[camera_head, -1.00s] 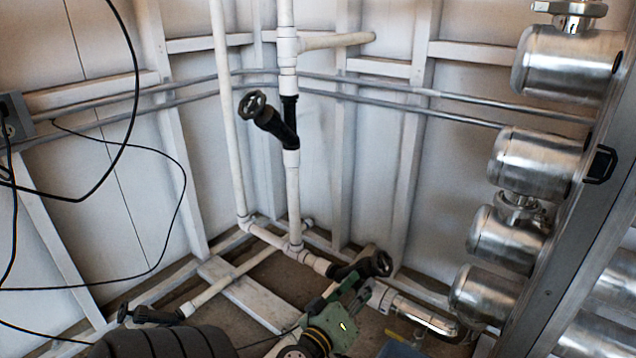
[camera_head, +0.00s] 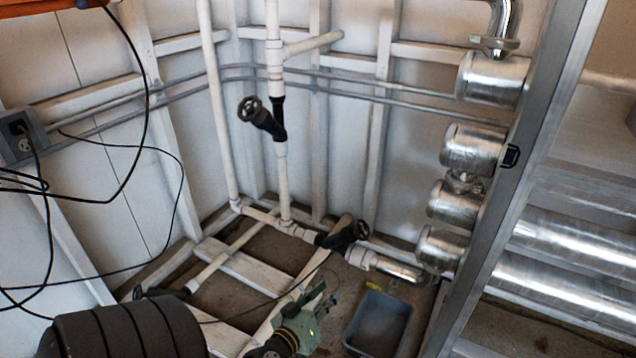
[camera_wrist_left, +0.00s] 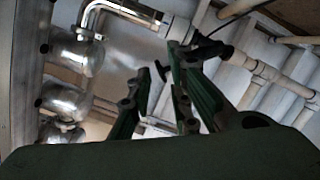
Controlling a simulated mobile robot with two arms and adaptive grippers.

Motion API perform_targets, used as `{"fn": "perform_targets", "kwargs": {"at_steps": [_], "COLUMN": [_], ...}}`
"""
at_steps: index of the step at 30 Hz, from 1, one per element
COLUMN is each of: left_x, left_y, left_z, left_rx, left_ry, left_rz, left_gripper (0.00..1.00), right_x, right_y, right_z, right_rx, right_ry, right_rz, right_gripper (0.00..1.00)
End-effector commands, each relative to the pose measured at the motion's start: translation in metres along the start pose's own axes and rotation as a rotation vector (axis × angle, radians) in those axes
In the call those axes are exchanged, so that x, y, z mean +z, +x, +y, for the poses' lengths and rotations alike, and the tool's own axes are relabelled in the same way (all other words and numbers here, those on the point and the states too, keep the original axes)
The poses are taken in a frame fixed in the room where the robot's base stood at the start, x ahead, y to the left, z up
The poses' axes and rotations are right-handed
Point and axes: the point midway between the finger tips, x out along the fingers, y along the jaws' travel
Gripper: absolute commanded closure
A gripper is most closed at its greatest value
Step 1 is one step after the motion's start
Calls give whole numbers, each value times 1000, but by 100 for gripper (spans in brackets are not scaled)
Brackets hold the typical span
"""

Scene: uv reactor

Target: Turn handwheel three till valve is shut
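Three black valves with handwheels show in the head view. The upper handwheel (camera_head: 250,108) is on the upright pipe, the lower right handwheel (camera_head: 362,230) is on the low pipe, and a dark valve (camera_head: 145,292) lies low at left. No number shows on any of them. My left gripper (camera_head: 318,296), green, is below and left of the lower right handwheel, apart from it in the picture. In the left wrist view my left gripper (camera_wrist_left: 158,92) has its fingers spread, and a black valve (camera_wrist_left: 212,46) lies beyond them. My right gripper is not in view.
A grey-blue bin (camera_head: 378,322) stands on the floor right of my left gripper. Shiny metal cylinders (camera_head: 472,150) and a metal post (camera_head: 520,140) stand at right. Black cables (camera_head: 180,190) hang at left. White pipes and framing line the corner.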

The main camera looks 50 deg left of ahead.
Motion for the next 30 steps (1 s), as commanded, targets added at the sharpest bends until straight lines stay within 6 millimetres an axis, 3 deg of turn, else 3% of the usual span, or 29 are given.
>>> {"fn": "perform_targets", "kwargs": {"at_steps": [1,3,13,26,30], "left_x": [-3,3,29,36,43], "left_y": [-4,-8,-23,-25,-12], "left_z": [4,4,2,0,1], "left_rx": [-5,-10,-23,-25,-31], "left_ry": [17,42,124,138,115], "left_rz": [-23,-52,-161,-178,-133], "left_gripper": [82,82,82,80,73], "right_x": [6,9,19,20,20], "right_y": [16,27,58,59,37], "right_z": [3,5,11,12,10], "right_rx": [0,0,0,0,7], "right_ry": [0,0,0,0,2], "right_rz": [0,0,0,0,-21], "right_gripper": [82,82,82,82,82]}}
